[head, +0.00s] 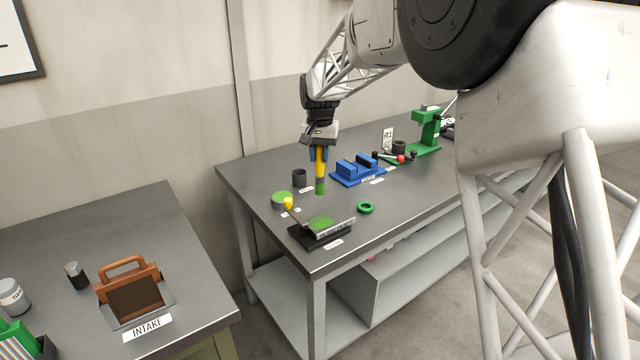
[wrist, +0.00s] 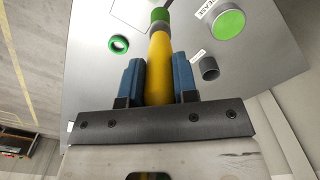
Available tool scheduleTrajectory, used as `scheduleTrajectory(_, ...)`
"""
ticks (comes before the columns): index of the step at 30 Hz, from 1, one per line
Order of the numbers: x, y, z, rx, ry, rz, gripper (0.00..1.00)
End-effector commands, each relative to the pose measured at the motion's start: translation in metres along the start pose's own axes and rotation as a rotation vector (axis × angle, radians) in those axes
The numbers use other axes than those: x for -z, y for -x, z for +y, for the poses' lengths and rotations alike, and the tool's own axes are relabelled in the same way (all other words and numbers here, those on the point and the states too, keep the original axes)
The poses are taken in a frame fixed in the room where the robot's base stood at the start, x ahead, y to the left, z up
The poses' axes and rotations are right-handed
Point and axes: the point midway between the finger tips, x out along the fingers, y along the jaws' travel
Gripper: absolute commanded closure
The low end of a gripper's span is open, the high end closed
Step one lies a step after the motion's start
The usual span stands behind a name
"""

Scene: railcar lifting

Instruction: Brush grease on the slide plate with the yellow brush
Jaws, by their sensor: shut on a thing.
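My gripper (head: 319,150) is shut on the yellow brush (head: 320,162) and holds it upright, bristles down, above the bench. Its tip is green; the brush also shows between the blue fingers in the wrist view (wrist: 160,70). The slide plate (head: 340,230) lies on a black base at the bench's front corner, with a green patch on its top. The brush tip is behind the plate in the head view and looks apart from it. The grease tin (head: 282,198), with a green top, is left of the brush; it also shows in the wrist view (wrist: 229,24).
A dark cup (head: 299,178) stands behind the grease tin. A blue fixture (head: 358,172) and a green press (head: 427,130) stand farther along the bench.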

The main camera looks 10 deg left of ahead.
Motion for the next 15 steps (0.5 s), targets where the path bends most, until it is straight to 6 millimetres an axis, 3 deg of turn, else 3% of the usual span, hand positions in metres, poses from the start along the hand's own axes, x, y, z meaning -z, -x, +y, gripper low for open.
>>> scheduleTrajectory(8,-0.014,0.002,0.003,0.001,0.000,0.001,0.96)
scheduleTrajectory(15,-0.044,0.001,0.009,0.000,0.000,0.000,0.96)
